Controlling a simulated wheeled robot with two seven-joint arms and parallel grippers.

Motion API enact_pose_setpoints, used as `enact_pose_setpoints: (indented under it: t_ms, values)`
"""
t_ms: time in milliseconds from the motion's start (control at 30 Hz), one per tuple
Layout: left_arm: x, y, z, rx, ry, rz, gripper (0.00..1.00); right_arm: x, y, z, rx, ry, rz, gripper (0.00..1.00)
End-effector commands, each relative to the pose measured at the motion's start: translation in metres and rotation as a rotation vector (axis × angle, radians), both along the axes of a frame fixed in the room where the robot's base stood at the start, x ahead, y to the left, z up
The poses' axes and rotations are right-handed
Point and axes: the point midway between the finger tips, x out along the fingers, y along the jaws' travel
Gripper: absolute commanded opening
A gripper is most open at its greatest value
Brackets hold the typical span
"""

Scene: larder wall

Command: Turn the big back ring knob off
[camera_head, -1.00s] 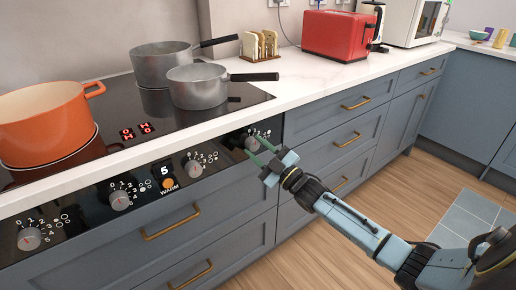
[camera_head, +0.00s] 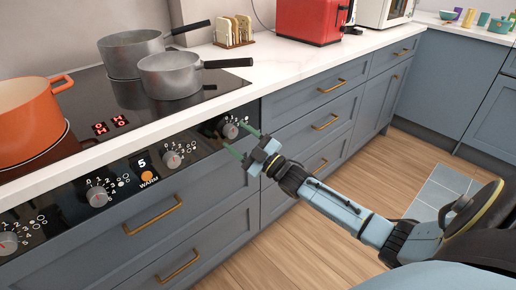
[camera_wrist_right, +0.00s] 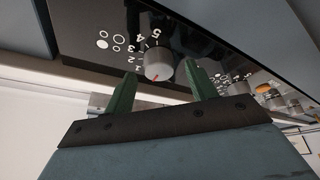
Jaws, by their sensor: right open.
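Along the black front panel (camera_head: 62,210) of the cooktop there is a row of grey knobs with numbers and ring symbols. My right gripper (camera_head: 234,138) is open at the rightmost knob (camera_head: 230,130), its two green fingers pointing at the panel. In the right wrist view that knob (camera_wrist_right: 158,66) lies between and just beyond the fingertips (camera_wrist_right: 160,78). It has a red mark at its lower edge, and large and small circles are printed beside its numbers. Other knobs (camera_head: 172,159) (camera_head: 97,196) stand farther left. I cannot tell whether the fingers touch the knob. My left gripper is out of view.
Two grey pans (camera_head: 132,50) (camera_head: 172,76) and an orange pot (camera_head: 24,116) stand on the black cooktop. The handle of the front pan reaches right over the counter (camera_head: 290,65). Drawers with brass handles (camera_head: 333,86) lie below; the floor before them is clear.

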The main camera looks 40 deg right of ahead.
Motion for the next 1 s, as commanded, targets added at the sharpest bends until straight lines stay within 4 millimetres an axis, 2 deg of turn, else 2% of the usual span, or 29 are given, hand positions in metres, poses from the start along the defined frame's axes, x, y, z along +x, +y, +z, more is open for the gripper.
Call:
enact_pose_setpoints:
  t_ms: [33, 200, 500, 700, 1000]
  values:
    - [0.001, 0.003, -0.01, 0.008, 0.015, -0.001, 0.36, -0.008, -0.003, -0.002, -0.001, 0.004, -0.001, 0.57]
    - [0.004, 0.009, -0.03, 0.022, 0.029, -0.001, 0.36, -0.041, -0.012, -0.013, -0.002, 0.006, 0.0, 0.57]
    - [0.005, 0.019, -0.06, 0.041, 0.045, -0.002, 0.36, -0.094, -0.028, -0.033, -0.002, 0.004, -0.001, 0.57]
    - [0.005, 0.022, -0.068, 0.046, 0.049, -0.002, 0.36, -0.109, -0.033, -0.038, -0.003, 0.002, -0.001, 0.57]
    - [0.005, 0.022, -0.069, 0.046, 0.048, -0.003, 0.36, -0.111, -0.033, -0.039, -0.002, 0.001, -0.001, 0.57]
